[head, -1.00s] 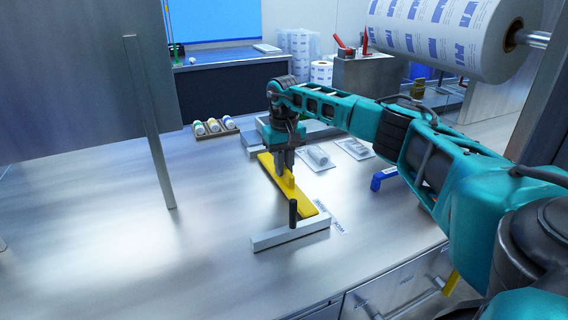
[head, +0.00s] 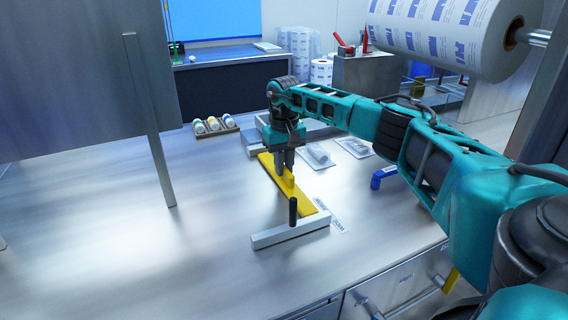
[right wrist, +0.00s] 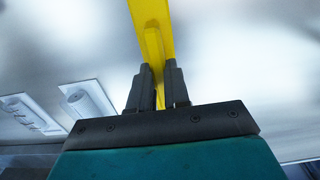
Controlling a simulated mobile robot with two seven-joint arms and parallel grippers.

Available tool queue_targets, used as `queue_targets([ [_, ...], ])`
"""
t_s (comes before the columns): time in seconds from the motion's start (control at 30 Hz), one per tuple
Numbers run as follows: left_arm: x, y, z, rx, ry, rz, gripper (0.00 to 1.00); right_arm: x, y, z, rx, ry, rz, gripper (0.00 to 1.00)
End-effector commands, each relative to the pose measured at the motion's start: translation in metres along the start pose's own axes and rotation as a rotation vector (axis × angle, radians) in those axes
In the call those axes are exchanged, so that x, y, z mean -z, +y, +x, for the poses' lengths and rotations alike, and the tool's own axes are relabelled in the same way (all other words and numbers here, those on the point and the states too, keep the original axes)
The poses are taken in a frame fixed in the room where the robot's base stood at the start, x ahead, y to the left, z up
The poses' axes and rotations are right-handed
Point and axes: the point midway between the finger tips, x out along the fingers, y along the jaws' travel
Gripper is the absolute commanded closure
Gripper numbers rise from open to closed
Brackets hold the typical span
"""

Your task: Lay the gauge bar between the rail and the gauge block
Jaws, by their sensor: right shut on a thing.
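The yellow gauge bar (head: 304,200) lies lengthwise away from me, low over or on the bench; I cannot tell whether it touches the surface. My right gripper (head: 285,172) points down and is shut on the bar's raised yellow grip, which also shows between the fingers in the right wrist view (right wrist: 152,62). At the bar's near end is a pale grey block (head: 288,236) with a black upright knob (head: 293,211), likely the gauge block. A grey rail-like edge (head: 318,133) shows behind my gripper, partly hidden by the arm. My left gripper is out of view.
Blister packs (head: 316,155) lie right of the bar, with a blue piece (head: 380,178) farther right. A tray of small bottles (head: 214,126) stands at the back left. A metal post (head: 150,125) rises on the left. The bench between post and bar is clear.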

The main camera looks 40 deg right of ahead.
Motion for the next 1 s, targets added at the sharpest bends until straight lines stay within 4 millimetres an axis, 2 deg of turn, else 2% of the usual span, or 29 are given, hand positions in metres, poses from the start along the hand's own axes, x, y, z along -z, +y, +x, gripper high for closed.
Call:
queue_targets([
  [0.77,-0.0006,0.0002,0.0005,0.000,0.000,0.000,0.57,0.0002,-0.0002,0.0024,0.001,0.001,0.000,1.00],
  [0.8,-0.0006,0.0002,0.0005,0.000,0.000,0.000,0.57,0.0002,-0.0002,0.0025,0.001,0.001,0.000,0.83],
  [1.0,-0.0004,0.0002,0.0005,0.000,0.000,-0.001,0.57,0.0002,-0.0002,0.0024,0.000,0.001,0.000,0.63],
])
